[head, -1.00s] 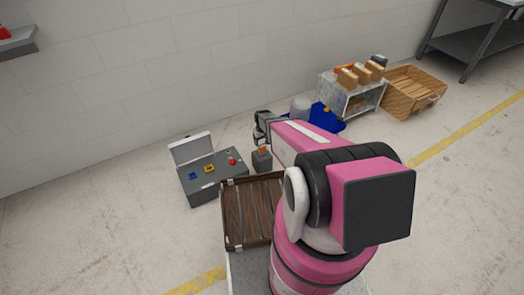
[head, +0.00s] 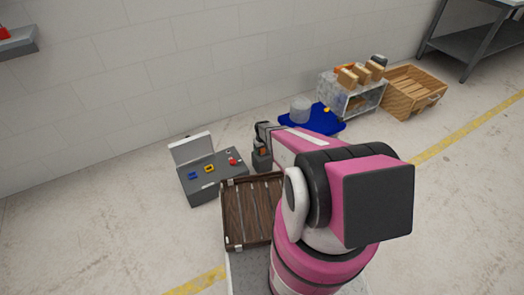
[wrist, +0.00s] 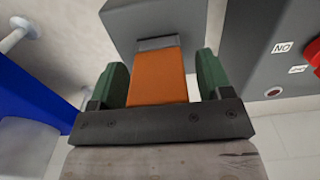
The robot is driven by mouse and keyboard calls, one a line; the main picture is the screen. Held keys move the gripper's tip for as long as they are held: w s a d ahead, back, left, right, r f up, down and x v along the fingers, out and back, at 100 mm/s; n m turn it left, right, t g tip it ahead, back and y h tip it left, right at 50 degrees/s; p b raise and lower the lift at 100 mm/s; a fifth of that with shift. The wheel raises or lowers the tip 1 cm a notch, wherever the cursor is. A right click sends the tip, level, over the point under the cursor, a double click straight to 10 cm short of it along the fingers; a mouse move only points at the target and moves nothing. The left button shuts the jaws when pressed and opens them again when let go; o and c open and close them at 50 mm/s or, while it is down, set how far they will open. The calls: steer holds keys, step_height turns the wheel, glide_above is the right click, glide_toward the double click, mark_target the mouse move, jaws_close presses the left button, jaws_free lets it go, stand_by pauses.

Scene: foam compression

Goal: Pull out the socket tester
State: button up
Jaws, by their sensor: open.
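The orange block, which looks like the socket tester (wrist: 158,82), stands at a grey block (wrist: 150,18) in the wrist view. A grey strip lies between the two. My gripper (wrist: 163,80) is open, with one green finger on each side of the orange block. A narrow gap shows at the right finger; I cannot tell whether the left finger touches it. In the head view my gripper (head: 263,143) is over the grey block (head: 262,162), and the orange block is mostly hidden there.
A grey panel box (head: 199,185) with blue, yellow and red parts and a raised lid stands close on the left. An open brown case (head: 226,215) lies in front. A blue mat (head: 322,125) with a grey cylinder (head: 300,110) and a shelf unit (head: 326,88) are behind on the right.

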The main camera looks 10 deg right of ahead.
stand_by(0.8)
steer(key=c, duration=1.2)
steer(key=shift+r, duration=0.1)
steer(key=shift+r, duration=2.9)
